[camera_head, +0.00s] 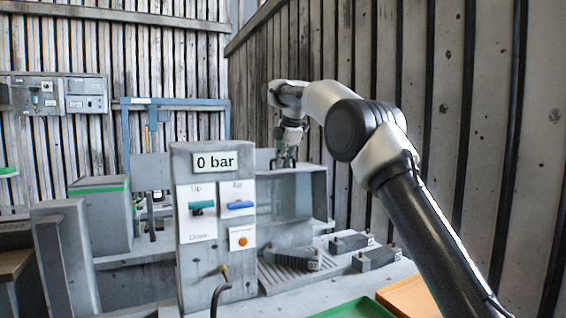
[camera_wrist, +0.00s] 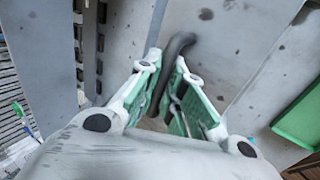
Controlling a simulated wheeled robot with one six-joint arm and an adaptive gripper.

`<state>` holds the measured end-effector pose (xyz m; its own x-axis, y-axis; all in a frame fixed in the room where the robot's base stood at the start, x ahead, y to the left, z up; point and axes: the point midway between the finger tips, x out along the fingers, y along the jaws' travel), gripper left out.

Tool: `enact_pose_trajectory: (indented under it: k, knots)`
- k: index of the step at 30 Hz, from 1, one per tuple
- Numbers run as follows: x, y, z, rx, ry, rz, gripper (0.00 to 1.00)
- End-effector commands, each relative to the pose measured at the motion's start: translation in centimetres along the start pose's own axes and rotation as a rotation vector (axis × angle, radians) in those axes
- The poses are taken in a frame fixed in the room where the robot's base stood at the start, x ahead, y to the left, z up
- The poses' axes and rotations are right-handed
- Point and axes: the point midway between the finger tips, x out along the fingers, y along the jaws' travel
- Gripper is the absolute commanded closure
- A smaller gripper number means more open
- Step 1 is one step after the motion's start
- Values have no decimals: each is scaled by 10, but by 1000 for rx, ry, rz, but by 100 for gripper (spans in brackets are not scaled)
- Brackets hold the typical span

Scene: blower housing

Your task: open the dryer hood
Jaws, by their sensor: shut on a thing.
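The dryer hood (camera_head: 306,190) is a grey box-like cover behind and right of the control panel in the head view. My gripper (camera_head: 286,160) reaches down at its upper edge. In the wrist view, my gripper (camera_wrist: 167,68) is shut on a dark curved handle (camera_wrist: 180,42), which passes between the green-padded fingers. The handle rises from between the fingers and bends to the right at its top.
The grey control panel (camera_head: 216,270) reads 0 bar and carries a green lever (camera_head: 202,208), a blue lever (camera_head: 237,206) and an orange button (camera_head: 243,241). Dark blocks (camera_head: 376,259) lie in front of the hood. A green tray (camera_head: 355,309) is at the front. A plank wall stands behind.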

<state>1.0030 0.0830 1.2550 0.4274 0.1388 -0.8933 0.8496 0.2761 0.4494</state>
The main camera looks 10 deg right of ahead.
Motion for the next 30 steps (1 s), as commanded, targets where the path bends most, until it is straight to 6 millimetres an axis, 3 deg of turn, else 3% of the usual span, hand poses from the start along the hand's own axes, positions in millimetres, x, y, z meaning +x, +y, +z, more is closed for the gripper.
enact_pose_trajectory:
  k: [14, 15, 18, 19, 30]
  knots:
    - [-1, 1, 0, 0, 0, 4, 100]
    - [-1, 1, 0, 0, 0, 4, 89]
    - [-1, 1, 0, 0, 0, 4, 71]
    - [-1, 1, 0, 0, 0, 3, 69]
    - [-7, 1, 0, 0, 0, 3, 69]
